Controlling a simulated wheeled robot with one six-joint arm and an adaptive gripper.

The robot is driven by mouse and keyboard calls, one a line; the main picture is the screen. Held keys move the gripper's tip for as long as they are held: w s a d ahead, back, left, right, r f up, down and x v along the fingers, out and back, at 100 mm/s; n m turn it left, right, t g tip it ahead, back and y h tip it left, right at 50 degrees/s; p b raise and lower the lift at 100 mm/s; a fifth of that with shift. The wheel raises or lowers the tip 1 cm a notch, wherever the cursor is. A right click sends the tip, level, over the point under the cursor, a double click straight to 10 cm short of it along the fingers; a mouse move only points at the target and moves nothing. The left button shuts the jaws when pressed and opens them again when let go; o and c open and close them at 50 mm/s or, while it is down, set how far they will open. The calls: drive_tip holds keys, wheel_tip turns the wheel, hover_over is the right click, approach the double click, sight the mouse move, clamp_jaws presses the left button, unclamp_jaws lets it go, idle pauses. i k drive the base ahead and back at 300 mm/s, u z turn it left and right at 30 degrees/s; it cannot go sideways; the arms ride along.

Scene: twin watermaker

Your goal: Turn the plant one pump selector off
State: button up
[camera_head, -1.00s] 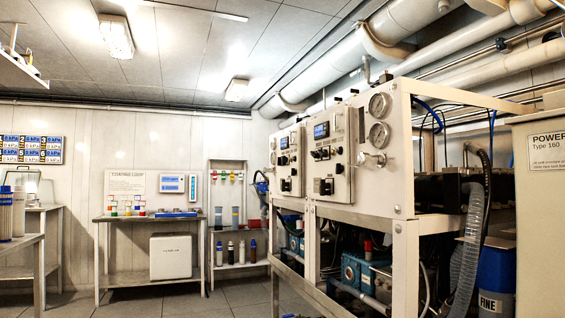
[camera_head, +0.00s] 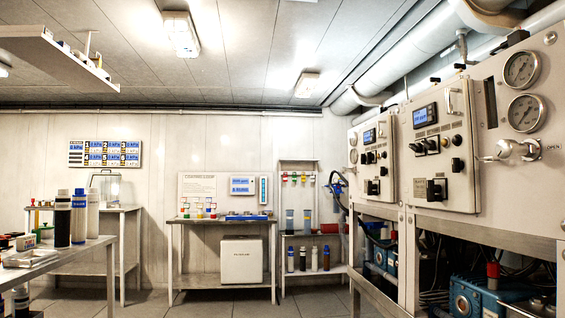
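Two beige control panels stand on the rack at right, a nearer panel (camera_head: 438,160) and a farther panel (camera_head: 377,162). Each has a small blue display. The nearer one carries a large black selector (camera_head: 434,190) low down and several smaller black knobs (camera_head: 433,145) above it. The farther one has a similar dark selector (camera_head: 372,187). I cannot read the labels, so I cannot tell which panel is plant one or how the selectors are set. My gripper is not in view.
Two round gauges (camera_head: 522,69) and a valve handle (camera_head: 508,149) sit right of the nearer panel. Workbenches (camera_head: 221,219) line the back wall, and a table with bottles (camera_head: 77,243) stands at left. Open floor (camera_head: 215,300) lies between them and the rack.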

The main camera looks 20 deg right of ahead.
sight(370, 157)
drive_tip(key=u, duration=0.15)
drive_tip(key=i, duration=1.5)
drive_tip(key=z, duration=0.35)
